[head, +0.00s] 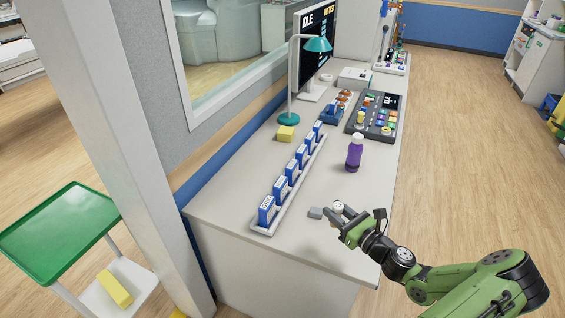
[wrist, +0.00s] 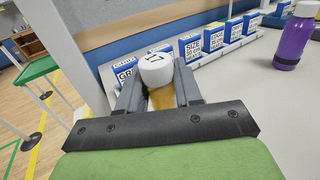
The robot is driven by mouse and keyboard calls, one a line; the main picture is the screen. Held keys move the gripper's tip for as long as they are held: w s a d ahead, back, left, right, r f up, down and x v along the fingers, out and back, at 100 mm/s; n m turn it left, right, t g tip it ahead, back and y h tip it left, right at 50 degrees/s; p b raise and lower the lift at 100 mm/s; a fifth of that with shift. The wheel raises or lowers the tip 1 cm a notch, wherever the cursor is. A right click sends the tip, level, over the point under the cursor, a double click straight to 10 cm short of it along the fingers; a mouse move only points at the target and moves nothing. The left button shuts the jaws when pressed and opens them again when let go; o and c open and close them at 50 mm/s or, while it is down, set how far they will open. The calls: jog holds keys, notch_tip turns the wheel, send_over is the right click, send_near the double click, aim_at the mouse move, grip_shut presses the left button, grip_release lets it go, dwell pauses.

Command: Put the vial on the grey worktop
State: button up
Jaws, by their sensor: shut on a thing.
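The vial has a white cap with dark marks on top and an amber body. In the wrist view the vial (wrist: 156,72) stands between the two fingers of my gripper (wrist: 158,88), which is shut on it. In the head view my gripper (head: 338,211) is over the near end of the grey worktop (head: 232,213), with the white cap showing between the fingers. The vial's lower part is hidden, and I cannot tell whether it touches the worktop.
A rack of blue boxes (head: 284,187) runs along the worktop's left side. A purple bottle (head: 354,155) stands farther back. A control panel (head: 372,116) and teal lamp (head: 316,45) are beyond. The worktop between rack and bottle is clear.

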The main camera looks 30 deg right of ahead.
jog(key=w+a+n+g+y+p, duration=0.1)
jog(key=a+n+g+y, duration=0.2)
jog(key=a, duration=1)
jog(key=w+a+r+n+g+y+p, duration=0.1)
jog(key=a+n+g+y, duration=0.3)
jog(key=a+y, duration=0.5)
jog(key=a+n+p, duration=0.1)
jog(key=a+n, duration=0.1)
jog(key=a, duration=0.1)
jog(key=shift+w+a, duration=0.35)
jog(key=shift+a, duration=0.05)
